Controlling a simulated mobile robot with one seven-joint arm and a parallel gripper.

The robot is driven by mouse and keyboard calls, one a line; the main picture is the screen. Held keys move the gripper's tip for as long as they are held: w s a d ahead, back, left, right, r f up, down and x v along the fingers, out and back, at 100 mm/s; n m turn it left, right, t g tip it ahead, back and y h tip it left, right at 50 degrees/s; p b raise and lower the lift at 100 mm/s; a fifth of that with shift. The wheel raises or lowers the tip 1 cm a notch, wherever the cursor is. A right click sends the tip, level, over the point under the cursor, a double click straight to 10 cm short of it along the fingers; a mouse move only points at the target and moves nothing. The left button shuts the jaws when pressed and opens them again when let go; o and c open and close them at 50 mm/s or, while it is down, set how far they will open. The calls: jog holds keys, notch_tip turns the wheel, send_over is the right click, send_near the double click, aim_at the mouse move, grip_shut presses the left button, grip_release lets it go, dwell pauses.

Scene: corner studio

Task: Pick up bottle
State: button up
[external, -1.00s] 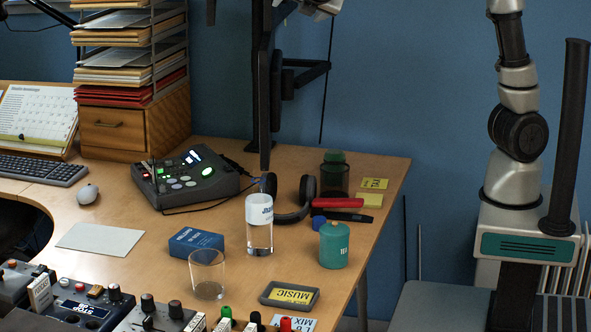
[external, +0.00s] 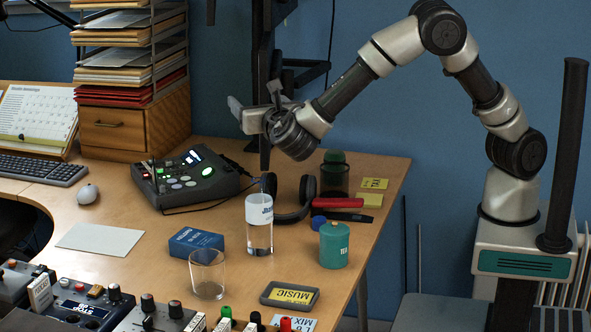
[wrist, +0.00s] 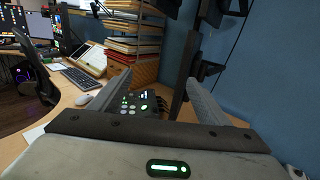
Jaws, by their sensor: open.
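A clear bottle (external: 259,236) with a white upper label stands upright on the desk in the external view, between the blue box and the teal canister. My gripper (external: 253,101) is above the desk, up and a little left of the bottle, and apart from it. In the wrist view my gripper (wrist: 150,95) has its two fingers spread wide with nothing between them. The bottle is not visible in the wrist view.
A drinking glass (external: 207,274), blue box (external: 196,243), teal canister (external: 334,246) and headphones (external: 306,190) stand close around the bottle. A mixer (external: 193,178) lies behind. A dark upright post (external: 265,90) rises near my gripper. White paper (external: 99,239) lies left.

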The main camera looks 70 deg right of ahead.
aim_at(258, 214)
notch_tip(258, 214, down, 23)
jog(key=shift+r+b, duration=0.1)
jog(key=shift+b, duration=0.25)
notch_tip(258, 214, down, 4)
jog(key=shift+f+b, duration=0.15)
jog(key=shift+b, duration=0.35)
jog(key=x, duration=0.3)
jog(key=shift+r, duration=0.35)
jog(key=shift+c, duration=0.3)
jog(key=c, duration=1.3)
jog(key=shift+r, duration=0.15)
